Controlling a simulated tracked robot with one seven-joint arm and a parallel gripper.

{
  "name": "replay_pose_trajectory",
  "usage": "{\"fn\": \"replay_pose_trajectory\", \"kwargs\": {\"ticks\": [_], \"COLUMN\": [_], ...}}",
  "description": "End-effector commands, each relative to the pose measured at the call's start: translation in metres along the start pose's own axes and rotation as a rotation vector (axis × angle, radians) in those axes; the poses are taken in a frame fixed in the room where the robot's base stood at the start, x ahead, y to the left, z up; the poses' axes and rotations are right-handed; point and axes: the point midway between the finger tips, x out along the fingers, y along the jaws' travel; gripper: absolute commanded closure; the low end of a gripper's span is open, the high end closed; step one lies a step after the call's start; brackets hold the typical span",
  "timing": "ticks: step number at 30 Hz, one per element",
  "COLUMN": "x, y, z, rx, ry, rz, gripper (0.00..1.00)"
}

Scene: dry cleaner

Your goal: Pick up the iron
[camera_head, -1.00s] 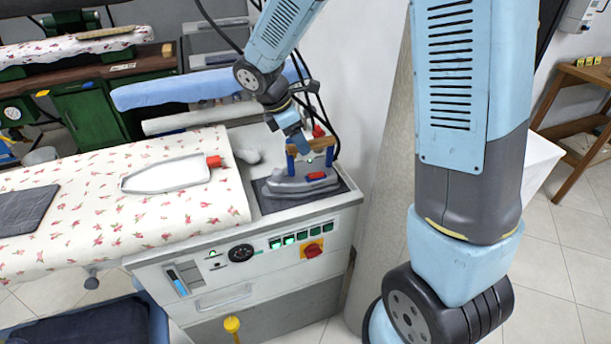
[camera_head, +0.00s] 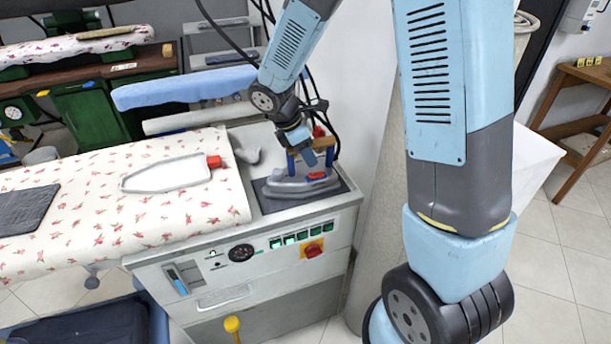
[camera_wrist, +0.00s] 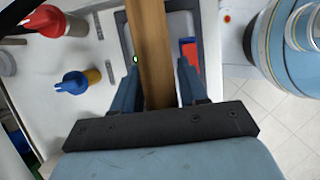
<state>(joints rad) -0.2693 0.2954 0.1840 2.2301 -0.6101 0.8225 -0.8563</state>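The iron (camera_head: 298,188) has a grey body, a wooden handle (camera_head: 324,143) and a red part on top. It stands on a dark pad at the right end of the ironing station. My gripper (camera_head: 303,150) is low over the iron at its handle. In the wrist view, the wooden handle (camera_wrist: 153,40) runs between the two blue fingers of my gripper (camera_wrist: 158,65). The fingers are apart, one on each side of the handle, with a visible gap on the right. The iron's body is partly hidden below the handle.
A second, pale iron-shaped piece (camera_head: 165,175) with a red end lies on the flowered ironing board (camera_head: 90,215). The control panel (camera_head: 250,254) is in front. Dark hoses (camera_head: 333,125) hang close behind the handle. A white wall stands to the right.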

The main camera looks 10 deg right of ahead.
Motion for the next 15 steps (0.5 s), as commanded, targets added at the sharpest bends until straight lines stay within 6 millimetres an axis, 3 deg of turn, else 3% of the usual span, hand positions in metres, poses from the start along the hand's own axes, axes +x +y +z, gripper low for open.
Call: {"fn": "replay_pose_trajectory", "kwargs": {"ticks": [2, 12, 15], "x": [0.0, -0.0002, -0.0003], "y": [0.0, 0.0007, 0.0009], "z": [0.0002, 0.0005, 0.0006], "rx": [0.0, 0.001, 0.001], "ry": [0.0, 0.0, 0.0], "rz": [0.0, 0.001, 0.002], "gripper": [0.65, 0.98, 1.0]}}
